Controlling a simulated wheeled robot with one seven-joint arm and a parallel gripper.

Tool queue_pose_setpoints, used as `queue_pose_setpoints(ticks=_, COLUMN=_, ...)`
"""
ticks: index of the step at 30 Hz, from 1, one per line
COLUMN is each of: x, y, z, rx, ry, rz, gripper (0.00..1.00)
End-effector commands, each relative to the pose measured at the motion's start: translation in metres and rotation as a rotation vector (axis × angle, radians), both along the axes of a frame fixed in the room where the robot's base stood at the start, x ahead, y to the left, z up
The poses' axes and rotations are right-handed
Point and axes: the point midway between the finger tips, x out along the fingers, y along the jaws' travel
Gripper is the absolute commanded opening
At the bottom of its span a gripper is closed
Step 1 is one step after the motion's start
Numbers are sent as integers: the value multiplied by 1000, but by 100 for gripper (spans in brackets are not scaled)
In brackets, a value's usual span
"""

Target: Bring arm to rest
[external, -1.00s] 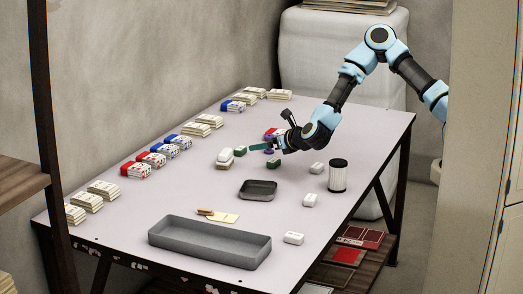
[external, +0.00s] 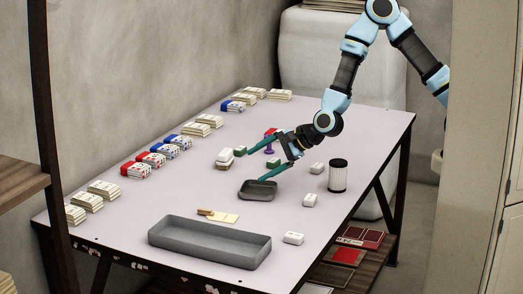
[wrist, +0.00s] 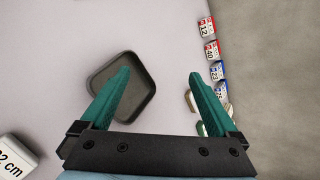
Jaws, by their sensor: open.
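My gripper (external: 262,164) is open and empty, with its two green fingers spread and pointing down to the left over the table (external: 330,235). In the external view its fingers show just above and behind the small dark grey tray (external: 257,191). In the wrist view the gripper (wrist: 157,82) shows both fingertips apart with nothing between them. The small tray also shows in the wrist view (wrist: 140,92), partly behind the left finger, and looks empty. Whether a fingertip touches anything cannot be told.
A long grey tray (external: 208,243) lies at the front. A purple item (external: 269,149) stands close behind the fingers.

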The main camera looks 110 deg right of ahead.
Motion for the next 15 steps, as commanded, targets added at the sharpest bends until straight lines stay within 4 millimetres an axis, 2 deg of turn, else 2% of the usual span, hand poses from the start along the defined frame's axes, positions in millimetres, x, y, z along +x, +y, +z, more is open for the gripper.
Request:
queue_pose_setpoints(ticks=1, x=1, y=36, z=16, rx=-94, ry=105, rz=180, gripper=95)
queue_pose_setpoints(ticks=4, x=-14, y=94, z=28, rx=-284, ry=316, rz=544, gripper=95)
queue_pose_setpoints(ticks=6, x=-34, y=130, z=38, rx=-416, ry=447, rz=799, gripper=95)
queue_pose_setpoints(ticks=10, x=-83, y=183, z=61, rx=-651, ry=653, rz=1262, gripper=95)
queue_pose_setpoints(ticks=12, x=-114, y=204, z=75, rx=-763, ry=737, rz=1502, gripper=95)
queue_pose_setpoints(ticks=15, x=-156, y=224, z=92, rx=-889, ry=818, rz=1802, gripper=95)
